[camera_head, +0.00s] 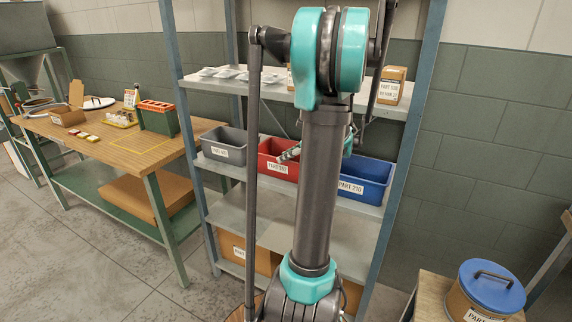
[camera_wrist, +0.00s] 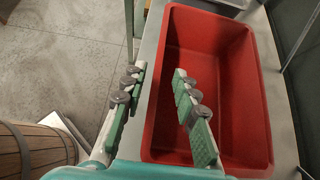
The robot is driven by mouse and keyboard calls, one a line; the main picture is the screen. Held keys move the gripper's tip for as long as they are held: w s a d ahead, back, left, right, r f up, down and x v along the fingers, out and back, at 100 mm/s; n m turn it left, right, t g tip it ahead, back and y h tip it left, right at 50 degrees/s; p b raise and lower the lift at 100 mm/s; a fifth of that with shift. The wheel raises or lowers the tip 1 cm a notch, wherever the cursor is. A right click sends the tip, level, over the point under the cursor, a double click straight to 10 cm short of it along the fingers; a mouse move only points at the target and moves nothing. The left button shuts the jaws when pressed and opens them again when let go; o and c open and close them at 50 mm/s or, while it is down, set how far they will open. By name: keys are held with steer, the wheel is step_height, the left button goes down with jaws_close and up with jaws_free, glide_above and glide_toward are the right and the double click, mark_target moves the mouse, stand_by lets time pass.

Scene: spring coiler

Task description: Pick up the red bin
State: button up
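The red bin (camera_head: 268,148) sits on the middle shelf in the head view, between a grey bin and a blue bin, partly covered by my arm. It has a white label on its front. In the wrist view the red bin (camera_wrist: 238,100) is large, open-topped and looks empty. My gripper (camera_wrist: 160,74) is open, with its two green-padded fingers on either side of the bin's left wall in that view: one outside, one over the inside. A gap shows between the fingers and the wall; I cannot tell their exact depth. In the head view my gripper (camera_head: 290,153) is mostly hidden.
The grey bin (camera_head: 223,144) and the blue bin (camera_head: 368,178) flank the red one. Shelf posts (camera_head: 410,130) stand at the sides, and an upper shelf (camera_head: 260,88) holds trays and boxes. A wooden workbench (camera_head: 120,148) stands left, a blue-lidded drum (camera_head: 490,284) right.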

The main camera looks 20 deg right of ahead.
mark_target(278, 169)
steer(key=x, duration=0.5)
steer(key=shift+d, duration=0.1)
steer(key=shift+c, duration=0.5)
jaws_close()
